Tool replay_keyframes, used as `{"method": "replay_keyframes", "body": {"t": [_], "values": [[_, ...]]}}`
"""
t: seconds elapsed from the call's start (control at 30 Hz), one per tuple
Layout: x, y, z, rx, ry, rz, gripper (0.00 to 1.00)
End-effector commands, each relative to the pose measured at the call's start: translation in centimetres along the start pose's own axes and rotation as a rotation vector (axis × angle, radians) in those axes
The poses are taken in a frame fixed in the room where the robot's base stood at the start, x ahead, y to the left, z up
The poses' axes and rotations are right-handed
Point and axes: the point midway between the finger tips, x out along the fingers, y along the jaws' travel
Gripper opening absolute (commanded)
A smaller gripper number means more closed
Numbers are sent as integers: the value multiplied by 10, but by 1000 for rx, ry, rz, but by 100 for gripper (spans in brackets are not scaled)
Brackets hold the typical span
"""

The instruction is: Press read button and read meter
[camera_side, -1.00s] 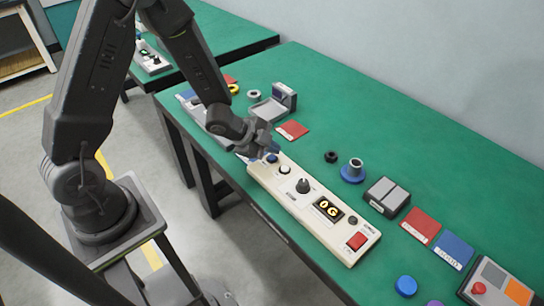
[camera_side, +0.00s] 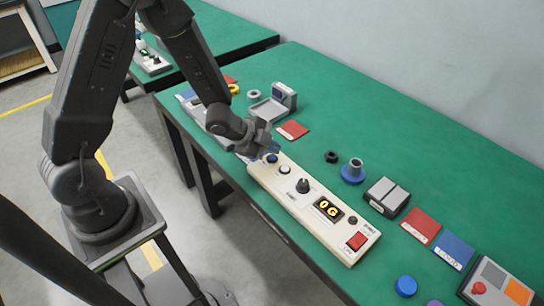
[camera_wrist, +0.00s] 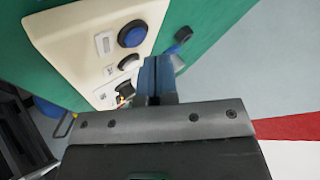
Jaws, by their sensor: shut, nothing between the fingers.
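The cream control panel (camera_side: 300,200) lies on the green bench. It carries a blue button (camera_side: 271,158), a white button (camera_side: 285,170), a black knob (camera_side: 303,186), a dark display (camera_side: 328,209) with yellow characters that look like "0G", and a red switch (camera_side: 357,241). My gripper (camera_side: 272,150) is at the panel's far-left end, right by the blue button; I cannot tell whether it touches. In the wrist view my blue fingertips (camera_wrist: 157,72) are together and empty, over the panel's edge, with a round blue button (camera_wrist: 132,34) above and left of them. Panel labels are too small to read.
A blue flanged part (camera_side: 352,172) and a black ring (camera_side: 331,157) stand behind the panel. A grey box (camera_side: 387,197), red card (camera_side: 421,226) and blue card (camera_side: 452,250) lie to the right. A grey stand (camera_side: 273,103) is at the back left.

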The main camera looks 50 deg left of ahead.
Motion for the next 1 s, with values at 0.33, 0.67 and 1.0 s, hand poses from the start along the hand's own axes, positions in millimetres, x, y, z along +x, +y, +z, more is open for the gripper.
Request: {"method": "replay_keyframes", "body": {"t": [0.33, 0.67, 1.0], "values": [[0, 0, 0, 0, 0, 0, 0], [0, 0, 0, 0, 0, 0, 0], [6, 4, 4, 0, 0, 0, 0]]}}
